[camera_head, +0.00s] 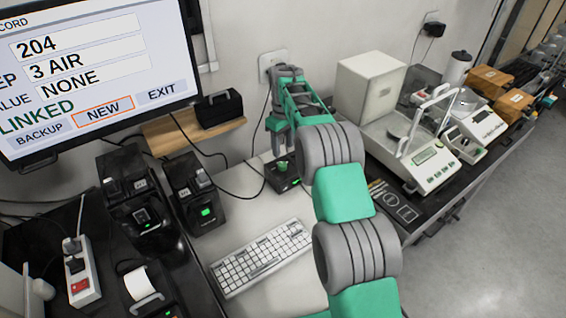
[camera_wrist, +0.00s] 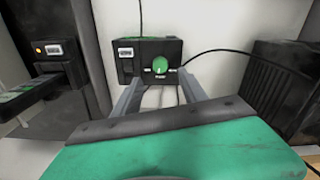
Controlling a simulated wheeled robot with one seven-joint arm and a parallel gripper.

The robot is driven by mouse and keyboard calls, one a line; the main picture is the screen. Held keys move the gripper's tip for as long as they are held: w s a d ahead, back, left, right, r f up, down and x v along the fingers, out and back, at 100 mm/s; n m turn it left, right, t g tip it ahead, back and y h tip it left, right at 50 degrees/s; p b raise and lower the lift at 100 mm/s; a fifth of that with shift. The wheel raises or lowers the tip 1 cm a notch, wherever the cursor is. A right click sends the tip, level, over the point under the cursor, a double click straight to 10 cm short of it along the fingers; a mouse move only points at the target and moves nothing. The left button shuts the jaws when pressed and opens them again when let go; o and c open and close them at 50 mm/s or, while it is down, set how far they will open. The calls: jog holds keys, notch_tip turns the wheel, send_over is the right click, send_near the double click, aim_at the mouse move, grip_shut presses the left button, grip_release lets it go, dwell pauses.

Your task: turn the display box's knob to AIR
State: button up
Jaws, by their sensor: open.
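The display box (camera_head: 287,183) is a small black box on the light bench, below my gripper in the head view. In the wrist view the display box (camera_wrist: 128,64) faces me, with a green knob (camera_wrist: 160,65) on its front. The knob carries a pale pointer mark; the labels around it are too small to read surely. The knob (camera_head: 282,167) shows as a green spot in the head view. My gripper (camera_wrist: 160,78) is open, its two grey fingers on either side of the knob in the picture. Contact cannot be told. My gripper (camera_head: 283,150) also shows in the head view.
A monitor (camera_head: 100,70) at upper left reads "3 AIR" and "LINKED". A keyboard (camera_head: 262,258) lies in front of the display box. A balance (camera_head: 428,165) stands to the right, two black devices (camera_head: 140,200) (camera_head: 192,190) to the left. A cable (camera_wrist: 215,52) runs beside the box.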

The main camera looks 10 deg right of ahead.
aim_at(283, 164)
jog(key=shift+s+n, duration=0.1)
jog(key=shift+n, duration=0.6)
jog(key=shift+f+n, duration=0.15)
jog(key=shift+n, duration=0.15)
notch_tip(283, 164, down, 8)
jog(key=shift+r+p, duration=0.25)
jog(key=shift+p, duration=0.5)
grip_shut()
